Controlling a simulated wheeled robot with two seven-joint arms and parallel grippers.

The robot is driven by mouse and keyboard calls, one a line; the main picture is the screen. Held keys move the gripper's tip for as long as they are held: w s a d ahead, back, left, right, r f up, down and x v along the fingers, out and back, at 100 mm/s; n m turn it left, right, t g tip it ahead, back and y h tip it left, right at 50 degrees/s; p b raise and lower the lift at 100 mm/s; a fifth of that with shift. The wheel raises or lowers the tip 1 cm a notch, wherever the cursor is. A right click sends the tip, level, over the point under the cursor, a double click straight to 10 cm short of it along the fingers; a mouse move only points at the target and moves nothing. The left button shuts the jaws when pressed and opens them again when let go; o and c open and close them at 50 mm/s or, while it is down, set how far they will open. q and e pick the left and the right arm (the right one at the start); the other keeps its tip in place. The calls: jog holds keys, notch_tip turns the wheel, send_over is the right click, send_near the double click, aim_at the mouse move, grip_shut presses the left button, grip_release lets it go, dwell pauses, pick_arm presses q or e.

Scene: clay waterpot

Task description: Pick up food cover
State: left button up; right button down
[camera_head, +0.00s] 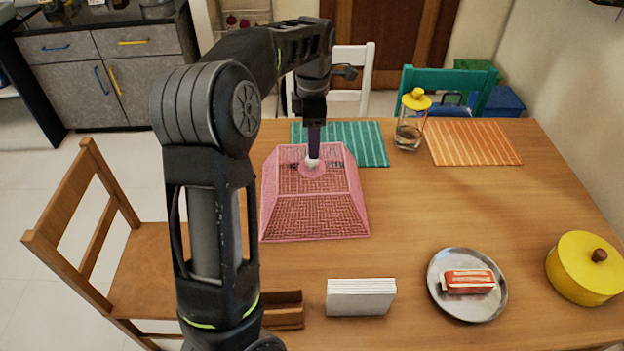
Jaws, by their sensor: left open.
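The food cover (315,217) is a pink woven dome with sloping sides and a flat top. It stands on the wooden table, left of the table's middle. A small white knob (313,162) sits on its top. My left arm comes in from the left and reaches over the cover. My left gripper (313,150) points straight down at the knob, its fingers on or just above it. The gripper is open; whether the fingers touch the knob I cannot tell. My right gripper is not in view.
A metal plate (440,298) with a red-and-white item, a white napkin block (360,298) and a yellow pot (583,275) stand in front. A glass jar (408,136) and teal (365,143) and orange (470,142) mats lie behind. The table's middle right is clear.

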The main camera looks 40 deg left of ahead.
aim_at(312, 179)
pick_arm(q)
jog(key=shift+f, duration=0.1)
notch_tip(312, 179, down, 5)
jog(key=shift+f+p, duration=0.1)
jog(key=shift+p, duration=0.25)
jog(key=shift+c, duration=0.4)
grip_shut()
dwell(0.6)
dwell(0.8)
